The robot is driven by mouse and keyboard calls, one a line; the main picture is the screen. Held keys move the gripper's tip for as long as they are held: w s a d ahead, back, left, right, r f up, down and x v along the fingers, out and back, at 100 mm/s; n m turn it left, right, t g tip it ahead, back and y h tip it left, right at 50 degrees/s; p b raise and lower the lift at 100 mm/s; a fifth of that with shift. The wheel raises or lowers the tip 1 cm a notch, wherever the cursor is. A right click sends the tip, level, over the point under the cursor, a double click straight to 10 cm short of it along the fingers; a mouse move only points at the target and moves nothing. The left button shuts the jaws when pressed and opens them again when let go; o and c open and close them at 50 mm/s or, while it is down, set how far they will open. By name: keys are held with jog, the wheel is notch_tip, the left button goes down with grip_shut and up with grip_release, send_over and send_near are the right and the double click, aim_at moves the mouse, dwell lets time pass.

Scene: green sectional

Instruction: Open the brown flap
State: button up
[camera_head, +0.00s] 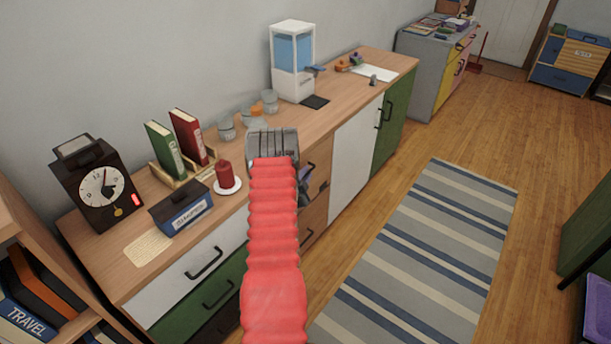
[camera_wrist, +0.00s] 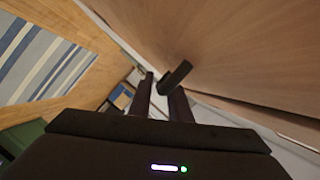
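The brown flap is a wood-coloured front in the middle of the sideboard, partly hidden behind my arm in the head view (camera_head: 313,217). In the wrist view, a large wood-coloured panel (camera_wrist: 240,50) fills the upper right, and a short black handle (camera_wrist: 175,77) stands out from it. My gripper (camera_wrist: 162,84) has its two dark fingers apart, with a gap between them. The handle lies at the fingertips, overlapping the right finger in the picture. I cannot tell whether they touch. In the head view, my arm hides most of the gripper.
The sideboard top (camera_head: 345,95) carries a clock (camera_head: 101,187), books, a red candle (camera_head: 225,175), glass jars and a water dispenser (camera_head: 292,60). A white door (camera_head: 354,150) and green door (camera_head: 393,120) are right of the flap. A striped rug (camera_head: 425,255) lies on open floor.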

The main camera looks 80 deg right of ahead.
jog(key=shift+d, duration=0.1)
jog(key=shift+c, duration=0.2)
grip_shut()
dwell(0.4)
